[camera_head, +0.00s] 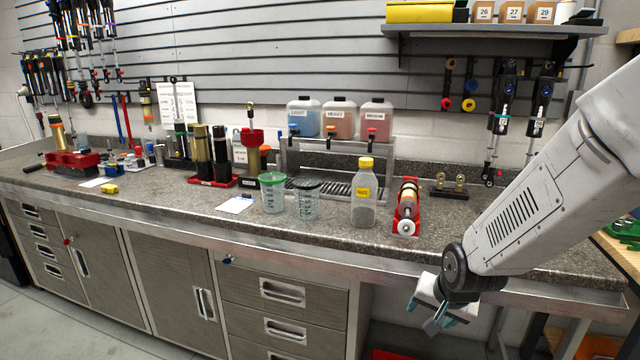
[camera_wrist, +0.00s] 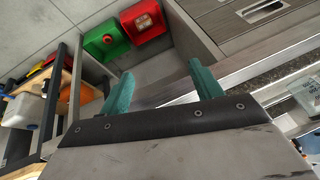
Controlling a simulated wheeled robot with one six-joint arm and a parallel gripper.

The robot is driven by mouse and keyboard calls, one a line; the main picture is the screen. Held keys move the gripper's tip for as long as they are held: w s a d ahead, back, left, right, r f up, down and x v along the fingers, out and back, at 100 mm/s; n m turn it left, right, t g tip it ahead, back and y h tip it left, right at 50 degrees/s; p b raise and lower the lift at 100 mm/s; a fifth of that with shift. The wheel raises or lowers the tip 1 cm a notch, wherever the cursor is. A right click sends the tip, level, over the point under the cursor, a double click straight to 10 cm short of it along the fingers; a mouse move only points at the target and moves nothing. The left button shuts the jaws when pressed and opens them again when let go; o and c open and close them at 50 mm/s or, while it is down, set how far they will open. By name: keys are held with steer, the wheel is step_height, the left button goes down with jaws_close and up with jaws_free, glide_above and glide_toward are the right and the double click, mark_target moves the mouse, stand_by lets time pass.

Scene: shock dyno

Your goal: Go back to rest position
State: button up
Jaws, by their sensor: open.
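My gripper (camera_head: 436,316) hangs at the lower right in the head view, in front of the workbench and below its top edge. Its two teal fingers also show in the wrist view (camera_wrist: 157,88), spread apart with nothing between them. The gripper is open and empty and touches nothing that I can see. My white arm reaches down to it from the right edge of the head view.
The speckled workbench (camera_head: 300,228) holds a yellow-capped bottle (camera_head: 363,195), measuring cups (camera_head: 272,192) and a red clamp stand (camera_head: 407,208). Drawers (camera_head: 283,292) lie below. In the wrist view, a green bin (camera_wrist: 103,40) and a red bin (camera_wrist: 145,20) are on the floor.

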steer(key=s+d+r+n+g, duration=0.1)
steer(key=s+r+n+g, duration=0.1)
steer(key=s+r, duration=0.6)
steer(key=s+d+r+n+g, duration=0.1)
steer(key=s+r+n, duration=0.2)
steer(key=s+r, duration=0.6)
steer(key=s, duration=0.9)
steer(key=shift+s+d+r+g, duration=0.15)
steer(key=shift+s+d+g, duration=0.05)
steer(key=shift+d+g, duration=0.2)
